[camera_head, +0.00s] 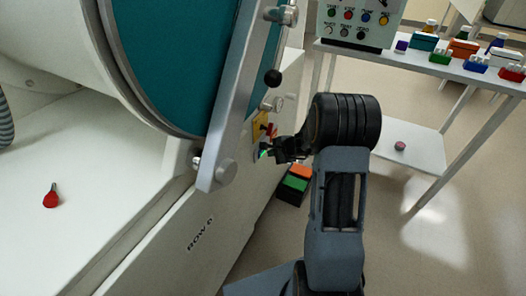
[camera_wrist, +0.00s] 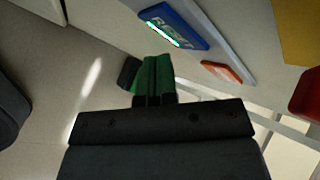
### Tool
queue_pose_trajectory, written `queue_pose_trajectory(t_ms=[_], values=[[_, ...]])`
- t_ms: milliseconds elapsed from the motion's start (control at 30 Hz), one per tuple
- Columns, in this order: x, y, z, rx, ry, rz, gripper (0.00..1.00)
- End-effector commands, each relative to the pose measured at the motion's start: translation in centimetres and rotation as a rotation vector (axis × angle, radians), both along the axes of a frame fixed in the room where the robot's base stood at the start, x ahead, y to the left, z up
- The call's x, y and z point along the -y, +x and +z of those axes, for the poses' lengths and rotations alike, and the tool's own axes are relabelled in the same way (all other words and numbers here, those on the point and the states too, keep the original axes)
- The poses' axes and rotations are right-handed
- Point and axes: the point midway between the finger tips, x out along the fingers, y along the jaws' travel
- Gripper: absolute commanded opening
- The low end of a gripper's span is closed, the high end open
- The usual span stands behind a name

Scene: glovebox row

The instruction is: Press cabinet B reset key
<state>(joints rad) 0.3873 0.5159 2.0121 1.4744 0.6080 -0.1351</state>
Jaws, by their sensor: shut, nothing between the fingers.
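A blue key (camera_wrist: 172,27) lettered RESET, with a lit green strip, sits on a pale panel at the top of the wrist view. In the head view a small green glow (camera_head: 263,153) shows on the cabinet front (camera_head: 225,215), beside my fingertips. My gripper (camera_head: 276,153) is shut and empty, close to this panel. In the wrist view my gripper (camera_wrist: 155,98) lies below and left of the blue key in the picture. I cannot tell whether it touches the key. No letter marking cabinet B is readable.
An orange-red piece (camera_wrist: 222,72) is right of the key on the panel. A teal door with a metal bar (camera_head: 232,100) stands above it. Orange and green boxes (camera_head: 296,184) lie on the floor behind. A white table (camera_head: 440,68) with small boxes stands right.

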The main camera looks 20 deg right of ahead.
Motion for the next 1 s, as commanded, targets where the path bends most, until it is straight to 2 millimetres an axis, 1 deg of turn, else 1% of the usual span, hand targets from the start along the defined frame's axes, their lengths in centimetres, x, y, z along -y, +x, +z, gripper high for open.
queue_pose_trajectory(t_ms=[133, 533, 700, 1000], values=[[0.6, -0.6, -0.1, 0.0, 0.0, -0.003, 0.0], [3.0, -3.2, 0.0, 0.0, 0.0, -0.002, 0.0], [3.4, -3.6, 0.0, 0.001, 0.001, -0.001, 0.0], [3.4, -3.7, 0.0, 0.0, 0.0, 0.0, 0.0]])
